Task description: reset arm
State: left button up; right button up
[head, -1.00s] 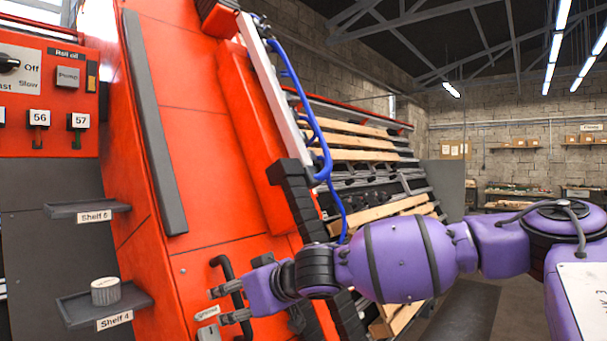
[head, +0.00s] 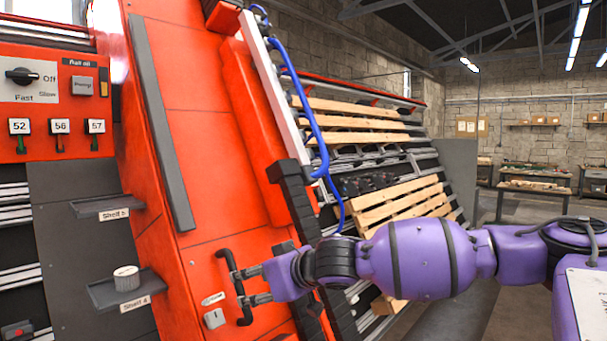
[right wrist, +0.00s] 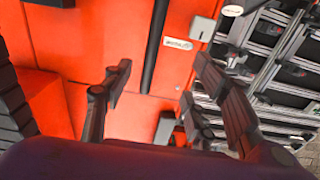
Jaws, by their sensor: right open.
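My right gripper (head: 240,287) is open in the head view, beside a black bar handle (head: 228,264) on the red gantry panel (head: 210,150). Its fingertips overlap the handle in the picture; I cannot tell whether they touch it. In the right wrist view my right gripper (right wrist: 162,70) has its two fingers spread, with a black bar (right wrist: 157,40) running between them against the red surface. Nothing is held. My left gripper is not in view.
A small switch plate (head: 214,318) sits below the handle. Left are Shelf 5 (head: 105,208) and Shelf 4 (head: 105,292), with a pale round container (head: 126,278) on Shelf 4. A blue hose (head: 318,140) and wooden pallets (head: 400,205) stand behind my arm.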

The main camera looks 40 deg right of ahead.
jog(key=shift+f, duration=0.2)
dwell(0.3)
jog(key=s+a+f+g, duration=0.1)
jog(key=s+a+f, duration=0.1)
jog(key=s+f, duration=0.5)
jog(key=s+a+f+g, duration=0.2)
jog(key=s+f, duration=0.1)
jog(key=f, duration=0.9)
jog(key=s+a+f+g, duration=0.1)
jog(key=s+f, duration=0.5)
jog(key=f, duration=0.3)
jog(key=s+a+f+g+h, duration=0.1)
jog(key=s+a+f+g, duration=0.35)
jog(key=s, duration=0.75)
jog(key=s+a+f+g+h, duration=0.15)
jog(key=s+a+f, duration=0.5)
jog(key=s, duration=0.65)
jog(key=w+a+f+t+y, duration=0.2)
jog(key=w+f+t, duration=0.4)
jog(key=f, duration=0.6)
jog(key=shift+w+a+m, duration=0.3)
jog(key=shift+w+a, duration=0.5)
jog(key=shift+w, duration=0.25)
jog(key=shift+r+t, duration=0.1)
jog(key=shift+t, duration=0.2)
